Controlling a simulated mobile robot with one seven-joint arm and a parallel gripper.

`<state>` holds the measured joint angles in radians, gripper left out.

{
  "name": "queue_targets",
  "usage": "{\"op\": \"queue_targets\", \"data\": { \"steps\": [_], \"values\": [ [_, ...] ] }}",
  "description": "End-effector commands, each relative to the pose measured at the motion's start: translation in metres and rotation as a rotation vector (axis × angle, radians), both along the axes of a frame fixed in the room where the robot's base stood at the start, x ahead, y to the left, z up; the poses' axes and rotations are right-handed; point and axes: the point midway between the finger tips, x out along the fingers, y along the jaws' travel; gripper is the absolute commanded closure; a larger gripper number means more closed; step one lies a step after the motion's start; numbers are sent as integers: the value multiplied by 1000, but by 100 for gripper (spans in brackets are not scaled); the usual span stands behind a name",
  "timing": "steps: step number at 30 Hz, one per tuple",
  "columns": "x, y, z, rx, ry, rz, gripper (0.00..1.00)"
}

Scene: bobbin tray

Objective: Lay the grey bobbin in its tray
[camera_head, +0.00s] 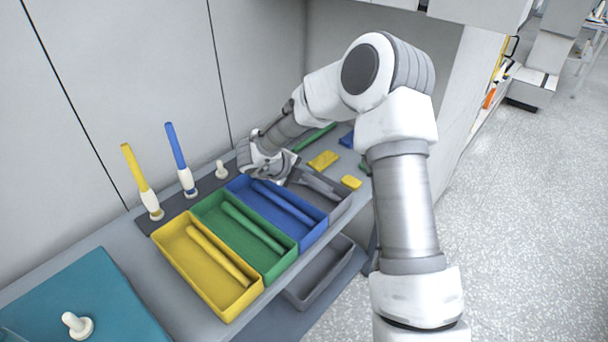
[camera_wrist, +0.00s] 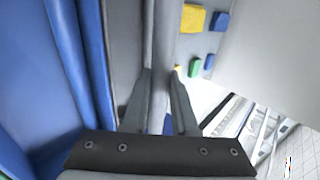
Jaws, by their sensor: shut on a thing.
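The grey tray (camera_head: 337,212) stands at the right end of the row of trays, beside the blue tray. The grey bobbin (camera_head: 320,187) shows as a long grey bar at this tray, lying nearly level. In the wrist view the bobbin (camera_wrist: 162,35) runs up between the two fingers of my gripper (camera_wrist: 163,80), which is shut on it. The tray's grey floor (camera_wrist: 126,45) shows left of the bobbin. In the head view my wrist hides part of the tray's far end. I cannot tell whether the bobbin touches the tray's floor.
Blue (camera_head: 238,183), green (camera_head: 272,276) and yellow (camera_head: 225,316) trays each hold a bobbin of their own colour. A yellow bobbin (camera_head: 138,172) and a blue bobbin (camera_head: 177,150) stand on pegs behind, near a bare peg (camera_head: 221,170). Yellow blocks (camera_head: 323,160) lie right of my gripper.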

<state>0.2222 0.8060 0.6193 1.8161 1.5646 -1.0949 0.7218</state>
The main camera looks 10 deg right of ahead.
Motion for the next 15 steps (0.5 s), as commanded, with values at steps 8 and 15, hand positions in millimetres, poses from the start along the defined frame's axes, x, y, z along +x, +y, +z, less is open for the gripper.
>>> {"op": "queue_targets", "data": {
  "steps": [8, 15],
  "values": [
    [0, 0, -2, 0, 0, 0, 100],
    [0, 0, -2, 0, 0, 0, 39]
  ]
}}
